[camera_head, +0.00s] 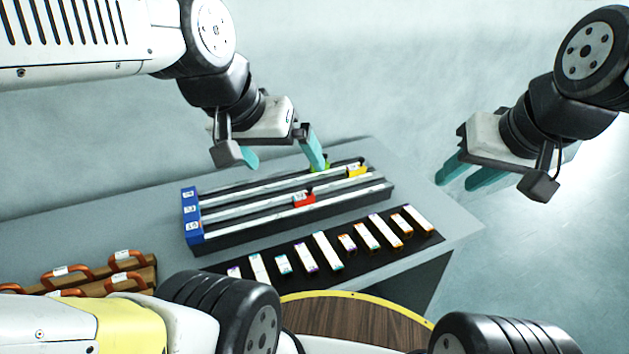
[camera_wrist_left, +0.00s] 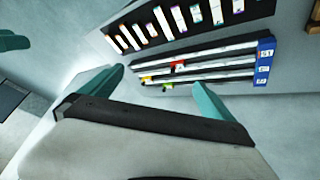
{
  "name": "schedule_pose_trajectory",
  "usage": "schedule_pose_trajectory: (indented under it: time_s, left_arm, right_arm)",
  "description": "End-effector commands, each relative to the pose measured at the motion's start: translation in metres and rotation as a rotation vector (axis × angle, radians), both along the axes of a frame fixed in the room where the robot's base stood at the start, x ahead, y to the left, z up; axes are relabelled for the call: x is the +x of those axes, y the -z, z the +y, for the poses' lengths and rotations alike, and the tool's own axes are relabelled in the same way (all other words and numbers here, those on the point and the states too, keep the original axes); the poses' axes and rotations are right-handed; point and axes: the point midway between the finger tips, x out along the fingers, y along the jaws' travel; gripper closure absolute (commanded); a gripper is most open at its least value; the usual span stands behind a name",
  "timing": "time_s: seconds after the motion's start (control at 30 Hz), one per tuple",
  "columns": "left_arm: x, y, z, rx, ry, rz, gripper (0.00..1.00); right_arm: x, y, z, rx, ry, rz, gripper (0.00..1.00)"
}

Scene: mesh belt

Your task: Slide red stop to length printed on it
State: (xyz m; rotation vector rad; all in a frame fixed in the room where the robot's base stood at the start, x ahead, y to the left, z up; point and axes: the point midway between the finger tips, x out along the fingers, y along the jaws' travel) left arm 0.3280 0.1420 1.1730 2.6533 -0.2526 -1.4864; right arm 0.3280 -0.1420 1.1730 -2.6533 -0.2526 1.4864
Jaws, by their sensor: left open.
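The red stop (camera_head: 304,200) sits on the front rail of the dark rail unit, around the middle of its length; it also shows in the left wrist view (camera_wrist_left: 178,66). Its printed length is too small to read. A yellow stop (camera_head: 356,171) sits on the middle rail and a green stop (camera_head: 319,163) on the back rail, partly behind a finger. My left gripper (camera_head: 284,155) is open and empty above the back of the rails, with its teal fingers apart. My right gripper (camera_head: 469,178) hangs to the right, beyond the table, with two teal fingers showing a gap between them.
Blue end blocks with labels (camera_head: 191,212) stand at the rails' left end. A black mat (camera_head: 408,247) with several white blocks lies in front. Brown cases with orange handles (camera_head: 127,283) are at the lower left. A round wooden top (camera_head: 340,318) is nearest me.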

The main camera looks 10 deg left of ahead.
Motion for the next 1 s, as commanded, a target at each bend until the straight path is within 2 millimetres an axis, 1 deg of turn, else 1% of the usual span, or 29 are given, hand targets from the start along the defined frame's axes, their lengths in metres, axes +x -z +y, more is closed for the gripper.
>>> schedule_pose_trajectory:
  time_s: [0.07, 0.1, 0.17, 0.23, 0.27, 0.3, 0.37, 0.53, 0.67, 0.7, 0.77, 0.8, 0.87, 0.9, 1.0]
  left_arm:
    - [0.000, 0.000, 0.000, 0.000, 0.000, 0.000, 0.00]
    - [0.000, 0.000, 0.000, 0.000, 0.000, 0.000, 0.08]
    - [0.002, 0.000, 0.000, 0.004, 0.000, 0.005, 0.20]
    - [0.009, -0.001, 0.001, 0.018, -0.001, 0.020, 0.33]
    - [0.013, 0.000, 0.002, 0.028, 0.000, 0.032, 0.39]
    - [0.021, -0.001, 0.003, 0.047, 0.001, 0.048, 0.47]
    - [0.036, 0.000, 0.005, 0.077, 0.005, 0.083, 0.59]
    - [0.092, 0.012, 0.008, 0.170, 0.027, 0.197, 0.59]
    - [0.137, 0.032, 0.009, 0.218, 0.052, 0.281, 0.59]
    - [0.151, 0.040, 0.009, 0.229, 0.060, 0.306, 0.59]
    - [0.171, 0.054, 0.009, 0.241, 0.072, 0.343, 0.59]
    - [0.184, 0.064, 0.009, 0.247, 0.081, 0.367, 0.59]
    - [0.203, 0.081, 0.009, 0.252, 0.093, 0.401, 0.59]
    - [0.215, 0.093, 0.009, 0.254, 0.102, 0.423, 0.59]
    - [0.239, 0.122, 0.009, 0.249, 0.116, 0.469, 0.59]
  right_arm:
    - [0.000, 0.000, 0.000, 0.000, 0.000, 0.000, 0.64]
    - [0.000, 0.000, 0.000, 0.000, 0.000, 0.000, 0.64]
    - [0.000, 0.000, 0.000, 0.000, 0.000, 0.000, 0.64]
    - [0.000, 0.000, 0.000, 0.000, 0.000, 0.000, 0.64]
    - [0.000, 0.000, 0.000, 0.000, 0.000, 0.000, 0.64]
    - [0.000, 0.000, 0.000, 0.000, 0.000, 0.000, 0.64]
    - [0.000, 0.000, 0.000, 0.000, 0.000, 0.000, 0.64]
    - [0.000, 0.000, 0.000, 0.000, 0.000, 0.000, 0.64]
    - [0.000, 0.000, 0.000, 0.000, 0.000, 0.000, 0.64]
    - [0.000, 0.000, 0.000, 0.000, 0.000, 0.000, 0.64]
    - [0.000, 0.000, 0.000, 0.000, 0.000, 0.000, 0.64]
    - [0.000, 0.000, 0.000, 0.000, 0.000, 0.000, 0.64]
    - [0.000, 0.000, 0.000, 0.000, 0.000, 0.000, 0.64]
    - [0.000, 0.000, 0.000, 0.000, 0.000, 0.000, 0.64]
    - [0.000, 0.000, 0.000, 0.000, 0.000, 0.000, 0.64]
